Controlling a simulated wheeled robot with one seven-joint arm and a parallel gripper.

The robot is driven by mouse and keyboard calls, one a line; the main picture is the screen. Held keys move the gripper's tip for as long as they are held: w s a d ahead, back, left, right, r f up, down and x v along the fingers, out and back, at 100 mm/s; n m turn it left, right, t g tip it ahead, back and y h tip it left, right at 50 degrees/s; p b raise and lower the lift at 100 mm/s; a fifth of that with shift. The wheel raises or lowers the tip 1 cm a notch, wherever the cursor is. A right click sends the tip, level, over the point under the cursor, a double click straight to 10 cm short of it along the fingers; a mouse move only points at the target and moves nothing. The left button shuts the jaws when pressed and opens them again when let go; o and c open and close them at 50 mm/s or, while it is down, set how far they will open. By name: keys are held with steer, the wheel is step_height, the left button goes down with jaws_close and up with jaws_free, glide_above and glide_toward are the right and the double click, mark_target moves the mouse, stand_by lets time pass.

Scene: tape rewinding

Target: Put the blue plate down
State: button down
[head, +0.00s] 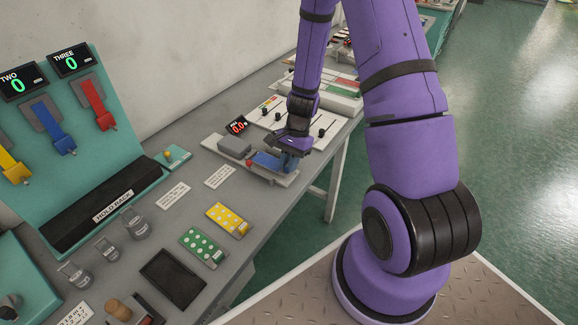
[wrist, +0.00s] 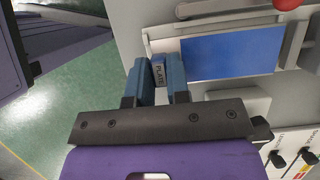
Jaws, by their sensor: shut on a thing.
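The blue plate (head: 267,160) is at the pale grey device (head: 286,181) on the bench. In the wrist view the blue plate (wrist: 232,52) is a flat rectangle with a small tab marked PLATE (wrist: 158,75) at its left end. My gripper (head: 288,155) is over the right end of the plate in the head view. In the wrist view my gripper (wrist: 156,62) has one blue finger on each side of the tab and is shut on it. The plate lies over the device's pale frame; I cannot tell whether it touches down. My gripper hides part of it in the head view.
A red knob (head: 249,162) and a grey block (head: 234,147) are left of the plate. A red-digit display (head: 237,127) stands behind. A white slider panel (head: 268,112) is beyond. Yellow (head: 228,219) and green (head: 204,246) dotted cards lie nearer.

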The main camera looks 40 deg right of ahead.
steer(key=shift+f, duration=0.75)
steer(key=c, duration=1.1)
jaws_free()
steer(key=shift+f, duration=0.15)
step_height(320, 180, up, 21)
steer(key=d+n+t+h, duration=0.1)
steer(key=n, duration=0.2)
steer(key=s+a+r+n+t+h, duration=0.1)
steer(key=s+a+r+n+t, duration=0.1)
steer(key=s+r, duration=0.4)
steer(key=s+a+r+n+t+h, duration=0.1)
steer(key=s+a+r+n+t, duration=0.1)
steer(key=s+r+n, duration=0.3)
steer(key=s+a+r+n+t+h, duration=0.1)
steer(key=s+a+r+n+t, duration=0.1)
steer(key=s+r, duration=0.6)
steer(key=shift+a+r+n, duration=0.35)
steer(key=shift+r+n, duration=0.15)
steer(key=shift+n, duration=0.3)
